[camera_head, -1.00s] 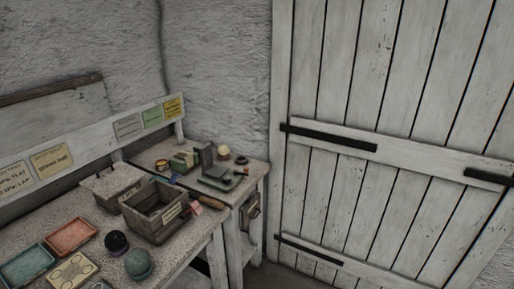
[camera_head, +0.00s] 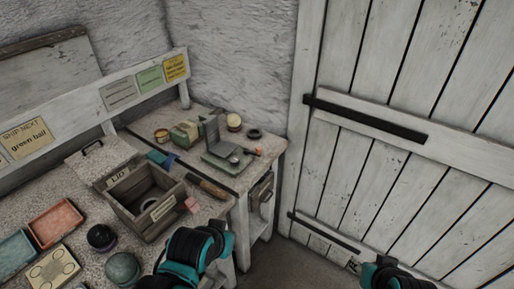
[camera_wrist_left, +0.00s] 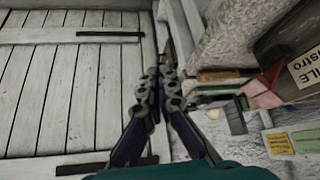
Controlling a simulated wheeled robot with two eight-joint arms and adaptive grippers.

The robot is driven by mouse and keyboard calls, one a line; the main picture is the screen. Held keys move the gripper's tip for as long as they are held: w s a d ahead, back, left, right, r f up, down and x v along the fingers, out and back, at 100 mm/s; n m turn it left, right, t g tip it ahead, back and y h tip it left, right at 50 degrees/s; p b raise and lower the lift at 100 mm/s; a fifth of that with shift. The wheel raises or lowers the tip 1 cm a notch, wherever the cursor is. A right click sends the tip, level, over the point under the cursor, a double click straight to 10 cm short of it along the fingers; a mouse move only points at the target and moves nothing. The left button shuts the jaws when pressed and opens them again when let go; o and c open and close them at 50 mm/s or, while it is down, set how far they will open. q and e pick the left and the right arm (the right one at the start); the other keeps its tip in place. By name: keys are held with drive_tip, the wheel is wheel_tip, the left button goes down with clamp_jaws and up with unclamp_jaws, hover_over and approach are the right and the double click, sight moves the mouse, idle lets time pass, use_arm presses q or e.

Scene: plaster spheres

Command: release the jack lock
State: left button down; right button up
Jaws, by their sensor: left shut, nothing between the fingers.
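A small green-grey device with an upright grey plate (camera_head: 213,133) and a reddish knob at its right end (camera_head: 258,151) stands on the far table; it may be the jack, but I cannot make out a lock. My left gripper (camera_wrist_left: 160,74) is shut and empty in the left wrist view, its two fingers together at the tips. In the head view a teal and black part of my left arm (camera_head: 196,250) shows at the bottom, in front of the near table; its fingertips are not clear there. Only a part of my right arm (camera_head: 392,275) shows at the bottom right.
An open grey box (camera_head: 149,226) stands on the near table, with a pink block (camera_head: 192,204) and a wooden-handled tool (camera_head: 208,187) by it. Dark (camera_head: 101,237) and green (camera_head: 122,267) balls and trays lie left. A plank door (camera_head: 400,150) stands right.

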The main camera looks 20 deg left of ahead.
use_arm(q)
drive_tip(key=w+r+g+p, duration=0.2)
drive_tip(key=w+r+p, duration=0.8)
drive_tip(key=w, duration=0.4)
drive_tip(key=w+a+f+g+p, duration=0.1)
drive_tip(key=w+p, duration=0.7)
drive_tip(key=w, duration=0.8)
drive_tip(key=shift+a+f+g, duration=0.15)
drive_tip(key=shift+a+g, duration=0.15)
drive_tip(key=shift+a, duration=0.3)
